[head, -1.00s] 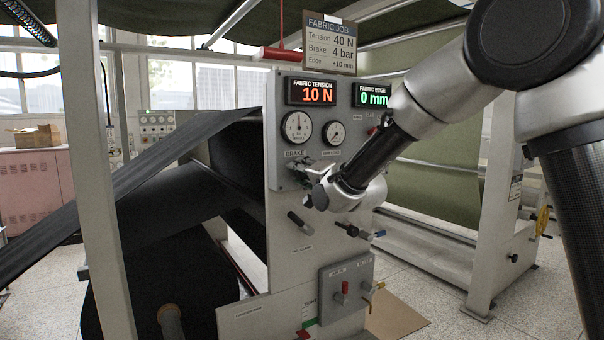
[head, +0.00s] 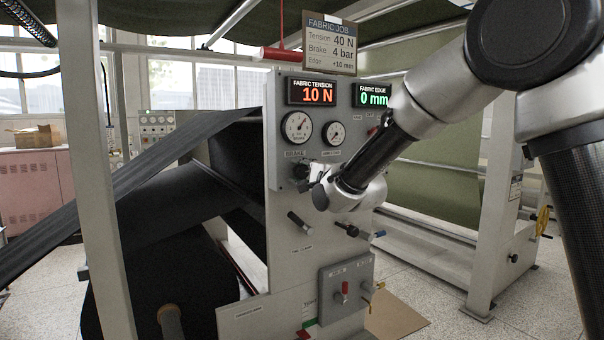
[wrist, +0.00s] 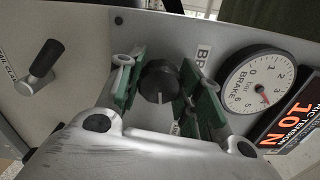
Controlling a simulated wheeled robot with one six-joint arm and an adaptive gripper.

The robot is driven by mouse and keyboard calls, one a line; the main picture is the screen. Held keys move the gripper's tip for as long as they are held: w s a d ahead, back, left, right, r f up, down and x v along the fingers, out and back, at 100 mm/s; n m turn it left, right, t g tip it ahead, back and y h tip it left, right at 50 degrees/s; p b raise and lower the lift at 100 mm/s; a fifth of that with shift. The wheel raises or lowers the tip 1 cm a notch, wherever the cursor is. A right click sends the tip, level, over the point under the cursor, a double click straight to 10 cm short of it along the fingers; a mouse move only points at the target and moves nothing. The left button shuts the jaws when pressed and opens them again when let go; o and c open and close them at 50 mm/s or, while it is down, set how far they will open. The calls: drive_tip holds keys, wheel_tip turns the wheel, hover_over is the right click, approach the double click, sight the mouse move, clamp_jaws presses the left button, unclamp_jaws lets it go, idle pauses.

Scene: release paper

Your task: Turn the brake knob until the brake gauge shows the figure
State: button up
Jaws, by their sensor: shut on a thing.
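The brake gauge (head: 297,127) is a round white dial on the grey panel. In the wrist view the brake gauge (wrist: 254,84) is marked in bar, and its red needle points at about 4. The dark brake knob (wrist: 158,82) has a pale pointer line and sits below the gauge; in the head view the knob (head: 301,171) is partly covered. My gripper (wrist: 157,86) has its green-padded fingers on both sides of the knob and is shut on it. In the head view my gripper (head: 312,176) is at the panel, its fingertips hard to make out.
A job card (head: 330,43) reads Tension 40 N, Brake 4 bar, Edge +10 mm. The tension display (head: 312,92) shows 10 N, the edge display (head: 372,95) 0 mm. A second gauge (head: 334,133) sits to the right. A black handle (head: 299,222) sticks out below.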

drive_tip(key=shift+f, duration=0.1)
idle(0.3)
drive_tip(key=o, duration=1)
drive_tip(key=shift+o, duration=0.2)
drive_tip(key=shift+d, duration=0.1)
drive_tip(key=v, duration=1.2)
